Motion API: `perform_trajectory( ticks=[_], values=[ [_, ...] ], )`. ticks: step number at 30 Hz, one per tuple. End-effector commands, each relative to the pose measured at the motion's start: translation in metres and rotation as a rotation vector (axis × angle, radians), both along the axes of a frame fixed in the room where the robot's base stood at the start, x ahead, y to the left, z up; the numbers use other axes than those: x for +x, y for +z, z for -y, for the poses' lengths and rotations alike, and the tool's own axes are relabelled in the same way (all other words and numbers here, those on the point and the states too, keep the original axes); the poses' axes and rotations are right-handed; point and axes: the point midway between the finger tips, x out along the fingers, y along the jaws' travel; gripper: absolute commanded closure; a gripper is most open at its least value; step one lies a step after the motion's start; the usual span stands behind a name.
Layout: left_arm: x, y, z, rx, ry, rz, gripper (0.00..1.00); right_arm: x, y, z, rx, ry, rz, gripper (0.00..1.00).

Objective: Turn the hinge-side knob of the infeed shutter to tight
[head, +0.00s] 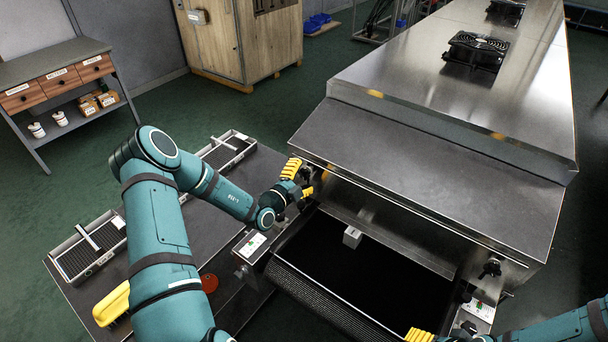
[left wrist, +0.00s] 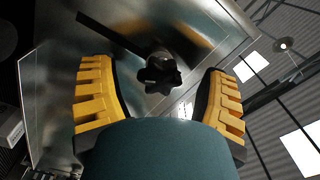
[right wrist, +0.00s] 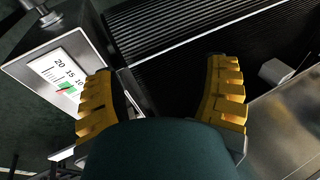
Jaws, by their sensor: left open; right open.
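A black lobed knob (left wrist: 160,73) shows in the left wrist view against a shiny metal panel, between the two yellow fingers of my open left gripper (left wrist: 158,68). I cannot tell whether the fingers touch it. In the head view my left gripper (head: 300,179) is at the left corner of the dryer's infeed mouth and hides this knob. A second black knob (head: 490,268) is at the right side of the mouth. The steel infeed shutter (head: 390,222) spans between them. My right gripper (head: 420,335) is open and empty at the bottom edge; its fingers show in the right wrist view (right wrist: 160,68).
The black infeed belt (head: 350,275) carries a small pale block (head: 352,237). A scale panel (right wrist: 65,75) stands beside the belt. The dark table (head: 80,290) on the left holds trays (head: 88,247), a yellow-handled item (head: 112,304) and a red disc (head: 209,284).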

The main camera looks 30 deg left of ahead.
Motion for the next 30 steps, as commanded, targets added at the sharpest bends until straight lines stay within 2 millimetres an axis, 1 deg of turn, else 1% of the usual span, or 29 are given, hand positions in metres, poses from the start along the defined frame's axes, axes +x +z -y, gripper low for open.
perform_trajectory(
  ticks=[1, 4, 12, 13, 14, 15, 17, 18, 19, 26, 30],
  values=[
    [0.0038, 0.0000, 0.0008, 0.000, -0.001, 0.000, 0.25, 0.0000, -0.0003, 0.0000, 0.000, 0.000, 0.000, 0.27],
    [0.0072, -0.0002, 0.0011, -0.001, -0.001, -0.001, 0.25, 0.0001, -0.0004, 0.0000, 0.000, 0.000, 0.000, 0.27],
    [0.0081, -0.0001, 0.0009, -0.001, 0.000, -0.001, 0.25, 0.0000, -0.0003, 0.0000, 0.000, 0.000, 0.000, 0.27],
    [0.0081, -0.0001, 0.0009, -0.001, 0.000, -0.001, 0.31, 0.0001, -0.0003, -0.0001, 0.000, 0.000, 0.000, 0.27],
    [0.0080, -0.0001, 0.0009, -0.001, 0.000, -0.001, 0.42, 0.0001, -0.0003, -0.0001, 0.000, 0.000, 0.000, 0.27],
    [0.0080, -0.0001, 0.0009, 0.000, 0.000, -0.001, 0.56, 0.0001, -0.0003, -0.0001, 0.000, 0.000, 0.000, 0.27],
    [0.0080, -0.0001, 0.0009, 0.000, 0.000, -0.001, 0.77, 0.0001, -0.0003, -0.0001, 0.000, 0.000, 0.000, 0.27],
    [0.0079, -0.0001, 0.0009, 0.000, 0.000, -0.001, 0.91, 0.0001, -0.0003, -0.0001, 0.000, 0.000, 0.000, 0.27],
    [0.0079, -0.0001, 0.0009, 0.000, 0.000, -0.001, 0.95, 0.0001, -0.0003, -0.0001, 0.000, 0.000, 0.000, 0.27],
    [0.0078, 0.0000, 0.0009, 0.010, 0.000, 0.000, 0.95, 0.0000, 0.0007, -0.0001, 0.000, 0.000, 0.000, 0.27],
    [0.0078, 0.0004, 0.0009, 0.046, 0.000, 0.003, 0.95, 0.0000, 0.0037, 0.0001, 0.001, 0.000, 0.000, 0.27]
  ],
)
